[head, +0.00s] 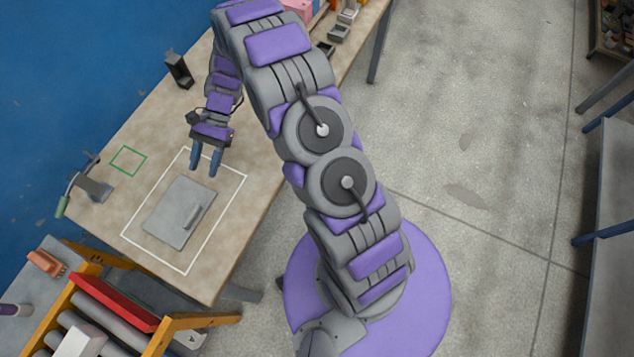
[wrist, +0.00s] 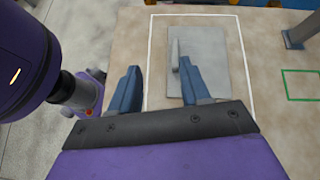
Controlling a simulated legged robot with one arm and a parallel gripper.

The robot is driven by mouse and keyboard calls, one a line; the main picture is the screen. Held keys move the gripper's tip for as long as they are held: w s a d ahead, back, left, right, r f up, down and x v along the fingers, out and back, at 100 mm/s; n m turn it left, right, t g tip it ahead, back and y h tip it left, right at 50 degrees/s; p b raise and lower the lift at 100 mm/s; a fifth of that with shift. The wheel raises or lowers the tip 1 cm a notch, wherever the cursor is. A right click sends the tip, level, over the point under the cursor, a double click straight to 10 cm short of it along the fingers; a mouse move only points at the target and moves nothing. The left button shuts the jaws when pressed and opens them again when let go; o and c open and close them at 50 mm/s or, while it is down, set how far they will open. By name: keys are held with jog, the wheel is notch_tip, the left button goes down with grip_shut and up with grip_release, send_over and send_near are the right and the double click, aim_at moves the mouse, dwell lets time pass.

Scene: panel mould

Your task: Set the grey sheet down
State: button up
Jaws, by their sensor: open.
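The grey sheet (head: 172,219) lies flat on the table inside a white outlined rectangle (head: 228,210). It has a raised grey handle (head: 194,216) on its top face. In the wrist view the sheet (wrist: 216,78) lies beyond my fingers, with its handle (wrist: 175,55) upright in the picture. My gripper (head: 206,172) is open and empty, with its two blue fingers apart. It is above the upper part of the white outline, clear of the handle. In the wrist view the right finger of my gripper (wrist: 162,82) overlaps the sheet in the picture.
A green outlined square (head: 128,160) is marked on the table (head: 145,125). A clamp with a green handle (head: 85,188) is at the left edge. A black holder (head: 179,71) stands at the back. A roller conveyor (head: 100,310) with a red bar stands at the lower left.

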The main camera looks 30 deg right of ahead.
jog(key=s+d+r+n+t+h, duration=0.1)
jog(key=s+d+r+n+h, duration=0.2)
jog(key=s+r, duration=0.5)
jog(key=s+d+r+n+t+h, duration=0.1)
jog(key=s+d+r+n+h, duration=0.2)
jog(key=s+r, duration=0.45)
jog(key=s+d+r+n+t+h, duration=0.1)
jog(key=s+d+r, duration=0.2)
jog(key=s+d, duration=0.2)
jog(key=s+d+r+n+t+h, duration=0.1)
jog(key=s+d+r+n, duration=0.1)
jog(key=s+d, duration=0.3)
jog(key=s+r, duration=0.1)
jog(key=s, duration=0.3)
jog(key=shift+s+d+r+n+t+h, duration=0.25)
jog(key=shift+s+n+t+h, duration=0.05)
jog(key=shift+s+h, duration=0.1)
jog(key=shift+w+f, duration=0.1)
jog(key=shift+f+b, duration=0.35)
jog(key=shift+b, duration=0.05)
